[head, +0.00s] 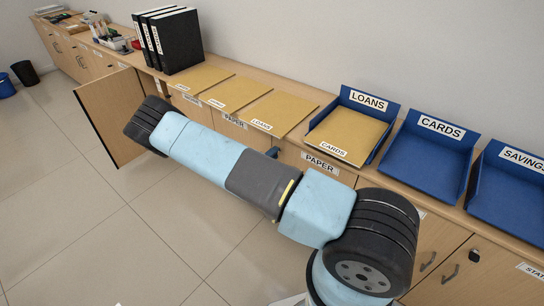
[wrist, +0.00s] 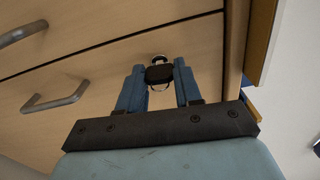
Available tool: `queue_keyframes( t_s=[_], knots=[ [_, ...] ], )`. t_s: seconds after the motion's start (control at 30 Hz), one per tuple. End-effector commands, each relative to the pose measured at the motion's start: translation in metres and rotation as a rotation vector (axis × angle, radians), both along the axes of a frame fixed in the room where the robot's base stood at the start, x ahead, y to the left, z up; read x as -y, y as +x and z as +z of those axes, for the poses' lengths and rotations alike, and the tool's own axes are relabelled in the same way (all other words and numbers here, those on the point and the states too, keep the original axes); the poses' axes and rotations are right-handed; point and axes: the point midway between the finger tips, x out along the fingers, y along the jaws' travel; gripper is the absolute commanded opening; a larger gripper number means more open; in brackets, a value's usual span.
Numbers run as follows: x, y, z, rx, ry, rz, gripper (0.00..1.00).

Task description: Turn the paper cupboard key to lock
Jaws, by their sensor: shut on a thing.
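In the wrist view, my gripper (wrist: 159,76) has its two blue fingers on either side of the key's black head (wrist: 158,74), shut on it. The key is at a round lock (wrist: 160,58) in a light wood front; how far it is turned is hard to tell. In the head view my arm crosses in front of the cupboards and hides the key and lock; only a bit of blue finger (head: 273,152) shows. PAPER labels show on the counter front (head: 234,121) and farther right (head: 320,163).
A cupboard door (head: 112,115) stands open at the left. Blue trays labelled LOANS (head: 384,98), CARDS (head: 447,131) and SAVINGS (head: 520,165) sit on the counter with folders and black binders (head: 182,42). Metal handles (wrist: 56,98) stick out near my gripper.

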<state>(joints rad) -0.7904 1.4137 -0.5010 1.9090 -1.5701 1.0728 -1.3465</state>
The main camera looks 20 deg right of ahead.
Motion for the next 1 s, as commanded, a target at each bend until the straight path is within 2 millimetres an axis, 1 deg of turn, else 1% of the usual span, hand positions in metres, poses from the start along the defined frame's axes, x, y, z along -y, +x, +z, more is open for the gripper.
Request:
queue_keyframes(
  t_s=[0.03, 0.3, 0.77, 0.8, 1.0],
  knots=[
    [-0.0008, -0.0008, -0.0028, -0.021, -0.008, 0.0, 0.04],
    [-0.0011, -0.0008, -0.0032, -0.078, -0.047, 0.001, 0.04],
    [-0.0016, -0.001, -0.0039, -0.088, -0.053, 0.003, 0.04],
    [-0.0016, -0.001, -0.004, -0.088, -0.053, 0.003, 0.37],
    [-0.0011, -0.0005, -0.0025, -0.085, -0.055, 0.001, 0.56]
  ],
)
